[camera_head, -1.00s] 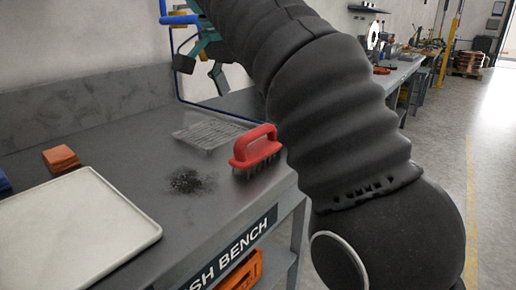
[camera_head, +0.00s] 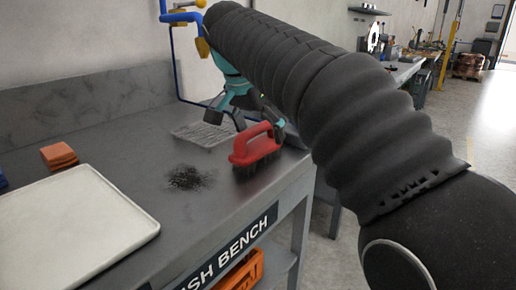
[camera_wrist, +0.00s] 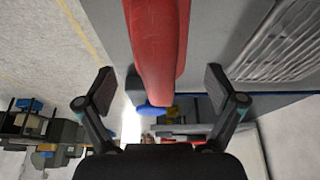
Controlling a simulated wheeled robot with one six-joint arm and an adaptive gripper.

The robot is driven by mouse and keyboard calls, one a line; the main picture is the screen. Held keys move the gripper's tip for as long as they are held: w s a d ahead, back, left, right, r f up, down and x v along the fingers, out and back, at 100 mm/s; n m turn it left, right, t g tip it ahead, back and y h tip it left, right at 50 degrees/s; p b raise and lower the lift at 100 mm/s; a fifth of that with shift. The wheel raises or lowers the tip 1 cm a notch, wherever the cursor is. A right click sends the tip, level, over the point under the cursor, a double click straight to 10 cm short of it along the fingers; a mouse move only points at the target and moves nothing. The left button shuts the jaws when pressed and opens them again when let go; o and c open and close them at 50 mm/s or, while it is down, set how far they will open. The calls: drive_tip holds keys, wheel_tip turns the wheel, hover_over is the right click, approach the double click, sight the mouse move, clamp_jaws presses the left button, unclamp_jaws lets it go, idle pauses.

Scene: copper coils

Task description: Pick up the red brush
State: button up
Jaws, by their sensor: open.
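The red brush (camera_head: 254,146) stands upright on its dark bristles near the front edge of the grey bench, its looped handle on top. In the wrist view the red brush (camera_wrist: 157,45) runs down from the top edge, in line with the gap between the fingers. My gripper (camera_head: 252,112) is just behind and above the brush in the head view, partly hidden by my arm and the brush. In the wrist view my gripper (camera_wrist: 158,88) is open, with one finger on each side of the brush's line. I cannot tell whether a finger touches it.
A white tray (camera_head: 75,222) lies at the front left of the bench, with an orange stack (camera_head: 59,156) behind it. Dark shavings (camera_head: 187,178) lie left of the brush. A wire grid (camera_head: 203,134) and blue pipe (camera_head: 172,60) are behind. The bench's front edge is close to the brush.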

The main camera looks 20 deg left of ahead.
drive_tip(key=shift+x, duration=1.05)
drive_tip(key=c, duration=1.3)
drive_tip(key=shift+r, duration=0.15)
wheel_tip(320, 180, up, 4)
drive_tip(key=shift+r+p, duration=0.1)
drive_tip(key=shift+p, duration=0.5)
drive_tip(key=d+r, duration=0.2)
drive_tip(key=d, duration=0.2)
drive_tip(key=d+r, duration=0.2)
drive_tip(key=d, duration=0.1)
drive_tip(key=s+d+r, duration=0.1)
drive_tip(key=d+r, duration=0.1)
drive_tip(key=d, duration=0.2)
drive_tip(key=shift+s+d+r, duration=0.1)
drive_tip(key=shift+d+r, duration=0.2)
